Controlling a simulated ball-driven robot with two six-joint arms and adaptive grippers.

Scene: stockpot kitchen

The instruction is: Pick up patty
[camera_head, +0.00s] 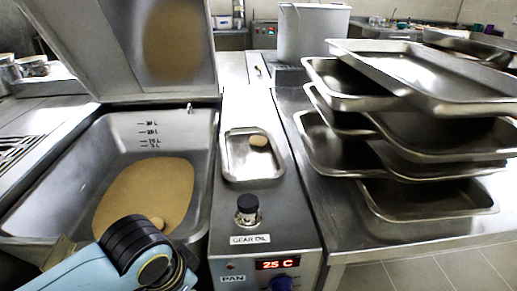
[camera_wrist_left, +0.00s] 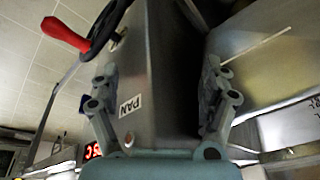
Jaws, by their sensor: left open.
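A small round tan patty (camera_head: 258,141) lies in the shallow metal tray (camera_head: 237,172) on the counter strip, toward the tray's right side. A similar small tan round piece (camera_head: 157,222) shows on the large tan layer in the pan (camera_head: 75,180), partly hidden by my left arm. My left arm is low at the front of the pan in the head view; its fingertips cannot be made out there. In the left wrist view my left gripper (camera_wrist_left: 162,88) is open and empty, its fingers spread in front of the unit labelled PAN. No patty is clear between them.
The pan's lid (camera_head: 115,50) stands raised behind it. A black knob (camera_head: 248,208) sticks up in front of the tray, above a 25 C display (camera_head: 277,264). Stacked metal trays (camera_head: 420,90) crowd the right counter. A red-handled lever (camera_wrist_left: 66,34) shows in the wrist view.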

